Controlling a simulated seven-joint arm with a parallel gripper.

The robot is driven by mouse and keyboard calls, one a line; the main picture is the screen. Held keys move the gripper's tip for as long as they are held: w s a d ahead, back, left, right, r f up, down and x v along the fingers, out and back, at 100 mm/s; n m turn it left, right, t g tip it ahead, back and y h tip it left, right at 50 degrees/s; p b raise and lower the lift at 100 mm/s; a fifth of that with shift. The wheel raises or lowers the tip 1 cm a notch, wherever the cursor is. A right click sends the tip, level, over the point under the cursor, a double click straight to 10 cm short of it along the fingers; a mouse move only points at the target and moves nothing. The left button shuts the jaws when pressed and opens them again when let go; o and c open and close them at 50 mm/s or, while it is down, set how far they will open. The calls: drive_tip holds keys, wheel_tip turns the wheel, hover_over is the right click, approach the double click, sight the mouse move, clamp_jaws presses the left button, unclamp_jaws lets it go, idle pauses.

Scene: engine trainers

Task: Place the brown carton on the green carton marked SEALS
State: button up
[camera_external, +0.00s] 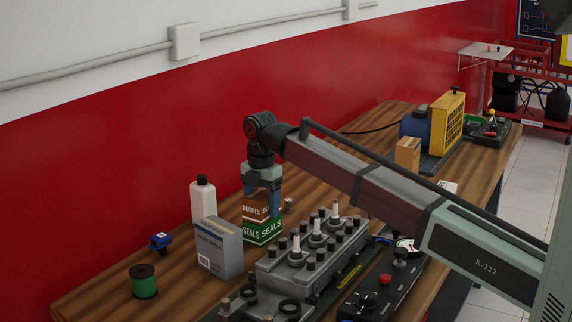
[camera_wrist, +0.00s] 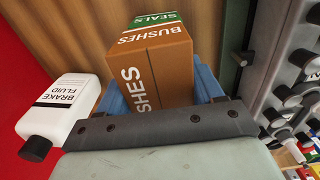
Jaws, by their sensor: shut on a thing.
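The brown carton marked BUSHES (camera_external: 254,210) is between the blue fingers of my gripper (camera_external: 262,201), which is shut on it. It also shows large in the wrist view (camera_wrist: 155,68). The green carton marked SEALS (camera_external: 262,232) stands on the wooden bench, directly below the brown carton in the external view. In the wrist view a strip of the green carton (camera_wrist: 155,18) shows past the brown carton's edge. The brown carton looks to be on or just above the green one; I cannot tell whether they touch.
A grey box (camera_external: 219,247) and a white brake fluid bottle (camera_external: 203,202) stand left of the cartons. The engine head with spark plugs (camera_external: 310,255) is close on the right. A green spool (camera_external: 143,281) and a blue part (camera_external: 160,241) lie further left.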

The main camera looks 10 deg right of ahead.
sight(261, 193)
drive_tip(key=shift+f, duration=0.15)
drive_tip(key=o, duration=1.3)
drive_tip(key=shift+c, duration=0.2)
wheel_tip(261, 193, up, 12)
drive_tip(key=shift+f, duration=0.25)
drive_tip(key=shift+r, duration=0.45)
drive_tip(key=shift+o, duration=0.4)
